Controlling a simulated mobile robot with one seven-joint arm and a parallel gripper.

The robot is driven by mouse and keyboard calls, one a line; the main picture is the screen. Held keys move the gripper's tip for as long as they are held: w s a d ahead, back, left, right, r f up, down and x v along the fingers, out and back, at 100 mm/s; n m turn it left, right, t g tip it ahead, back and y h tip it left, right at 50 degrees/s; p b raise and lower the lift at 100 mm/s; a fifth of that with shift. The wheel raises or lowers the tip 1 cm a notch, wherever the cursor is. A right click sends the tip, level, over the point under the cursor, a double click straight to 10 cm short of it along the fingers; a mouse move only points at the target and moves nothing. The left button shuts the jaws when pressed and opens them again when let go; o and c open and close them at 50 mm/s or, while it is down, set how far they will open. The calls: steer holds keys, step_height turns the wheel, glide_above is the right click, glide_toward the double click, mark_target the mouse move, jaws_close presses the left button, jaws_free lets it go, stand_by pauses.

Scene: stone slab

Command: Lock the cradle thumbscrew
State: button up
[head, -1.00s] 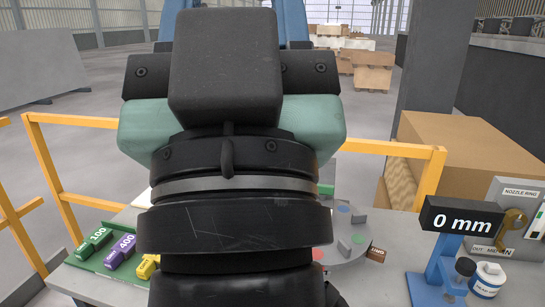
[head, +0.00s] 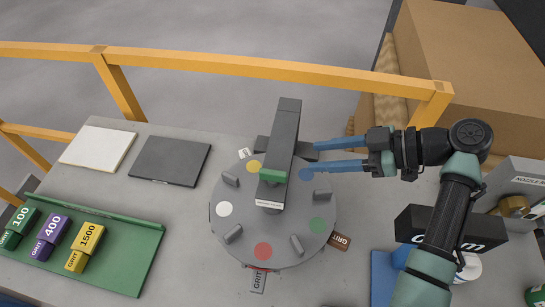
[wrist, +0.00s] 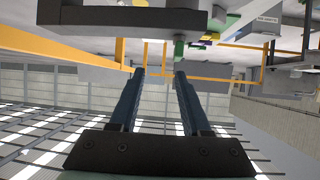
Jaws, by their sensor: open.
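My gripper (head: 308,157) is open and empty, its two blue fingers pointing left in the head view. Its fingertips are beside a dark upright block (head: 284,135) with a green piece (head: 273,176) near its lower front, over a round grey turntable (head: 230,240). Whether they touch the block is unclear. In the wrist view, the open fingers (wrist: 160,72) have nothing between them, and a dark bar (wrist: 120,15) crosses the top. I cannot pick out the cradle thumbscrew with certainty.
A green tray (head: 146,262) with several grit blocks lies at left. A white slab (head: 98,148) and a dark slab (head: 170,161) lie behind it. A yellow rail (head: 250,67) runs behind the table. A nozzle panel (head: 520,170) and white jar (head: 470,268) stand at right.

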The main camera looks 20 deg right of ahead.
mark_target(277, 172)
steer(key=shift+n+y, duration=0.5)
steer(key=shift+y, duration=0.3)
steer(key=w+a+f+p, duration=0.1)
steer(key=a, duration=0.1)
steer(key=a+f+p, duration=0.1)
steer(key=a, duration=0.2)
steer(key=w+a+f+p, duration=0.1)
steer(key=a+f, duration=0.1)
steer(key=a, duration=0.1)
steer(key=shift+w+a, duration=0.25)
steer(key=shift+w, duration=0.05)
steer(key=shift+w+a+f, duration=0.3)
steer(key=shift+a+f, duration=0.1)
jaws_close()
